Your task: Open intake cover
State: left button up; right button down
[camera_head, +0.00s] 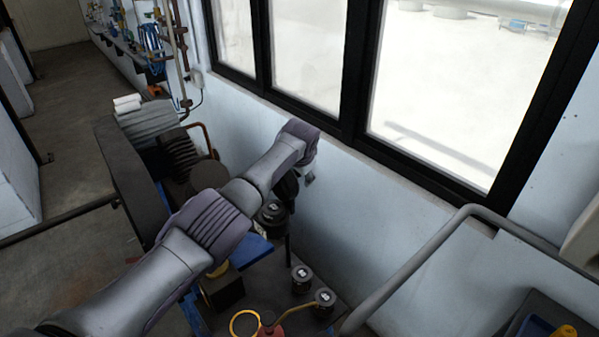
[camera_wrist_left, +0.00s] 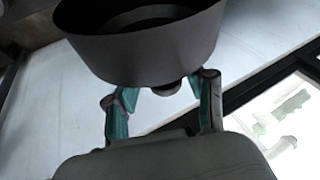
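My left arm reaches in from the left in the head view, and its gripper (camera_head: 287,187) is small, dark and partly hidden beside the wall. Just below it stands a dark round canister-like part (camera_head: 272,213). In the left wrist view a wide dark round part (camera_wrist_left: 140,45), which may be the intake cover, fills the top, with a small knob (camera_wrist_left: 167,88) at its lower edge. The green-padded fingers of my left gripper (camera_wrist_left: 162,92) stand apart on either side of the knob. I cannot tell whether they touch it. My right gripper is not in view.
Two small dark capped cylinders (camera_head: 302,277) stand on the machine below the arm. A grey pipe rail (camera_head: 415,262) crosses the right side. Black-framed windows (camera_head: 350,100) run along the wall. A ribbed motor-like unit (camera_head: 180,155) sits behind my arm.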

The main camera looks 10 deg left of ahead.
pick_arm(q)
jog(key=shift+s+a+r, duration=0.1)
jog(key=shift+a+r, duration=0.1)
jog(key=shift+r, duration=0.15)
jog(key=shift+r, duration=0.2)
jog(key=v, duration=1.1)
jog(key=shift+d, duration=0.2)
jog(key=shift+s, duration=0.15)
